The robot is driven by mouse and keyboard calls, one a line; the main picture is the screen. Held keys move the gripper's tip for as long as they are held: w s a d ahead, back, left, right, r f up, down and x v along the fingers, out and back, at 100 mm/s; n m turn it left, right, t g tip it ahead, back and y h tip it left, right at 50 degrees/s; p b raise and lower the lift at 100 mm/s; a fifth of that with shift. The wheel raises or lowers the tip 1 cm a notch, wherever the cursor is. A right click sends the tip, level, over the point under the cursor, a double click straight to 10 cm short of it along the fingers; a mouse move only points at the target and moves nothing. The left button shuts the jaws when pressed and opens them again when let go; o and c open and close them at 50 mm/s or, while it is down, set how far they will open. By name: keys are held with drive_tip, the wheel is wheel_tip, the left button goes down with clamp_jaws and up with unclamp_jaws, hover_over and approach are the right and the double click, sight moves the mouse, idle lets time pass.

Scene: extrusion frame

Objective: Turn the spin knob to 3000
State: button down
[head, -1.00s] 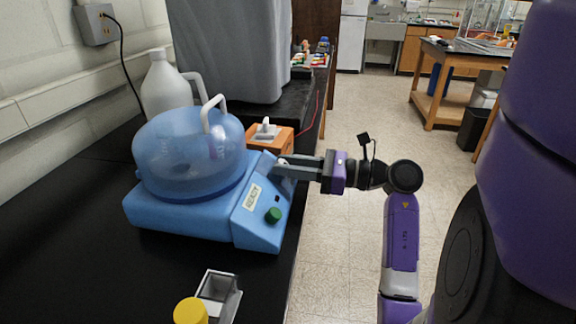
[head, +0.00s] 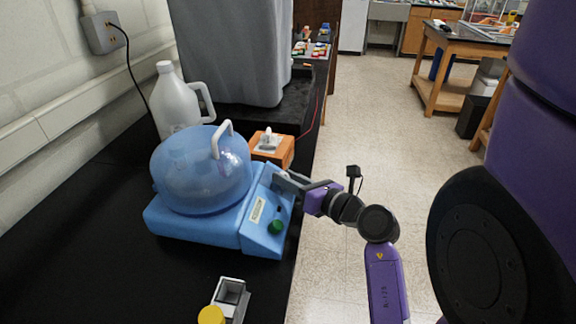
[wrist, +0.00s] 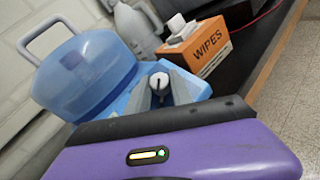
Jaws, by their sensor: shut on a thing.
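The blue spinner (head: 215,230) with a clear blue domed lid (head: 200,168) stands on the black bench. Its sloped front panel carries a label, a small dark switch and a green knob or button (head: 276,227). The white spin knob (wrist: 159,81), with a dark pointer line, sits at the panel's far end. My gripper (head: 279,179) reaches in from the right and is shut on the knob; its two fingers also flank the knob in the wrist view (wrist: 160,96). The scale numbers around the knob are too small to read, so its setting cannot be told.
An orange wipes box (head: 276,150) stands just behind the spinner, close to my gripper. A white jug (head: 174,102) and a grey bin (head: 230,50) are farther back. A yellow-capped item (head: 211,315) and a grey holder (head: 232,293) are in front. Open floor lies right of the bench.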

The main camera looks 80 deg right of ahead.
drive_tip(key=shift+m+g+h+p, duration=0.3)
drive_tip(key=shift+m+h+p, duration=0.15)
drive_tip(key=shift+p, duration=0.35)
drive_tip(key=c, duration=1.1)
unclamp_jaws()
drive_tip(key=shift+c, duration=0.2)
drive_tip(key=b+v, duration=0.1)
drive_tip(key=v, duration=0.6)
drive_tip(key=shift+s+a, duration=0.2)
drive_tip(key=shift+s, duration=0.15)
drive_tip(key=shift+r, duration=0.1)
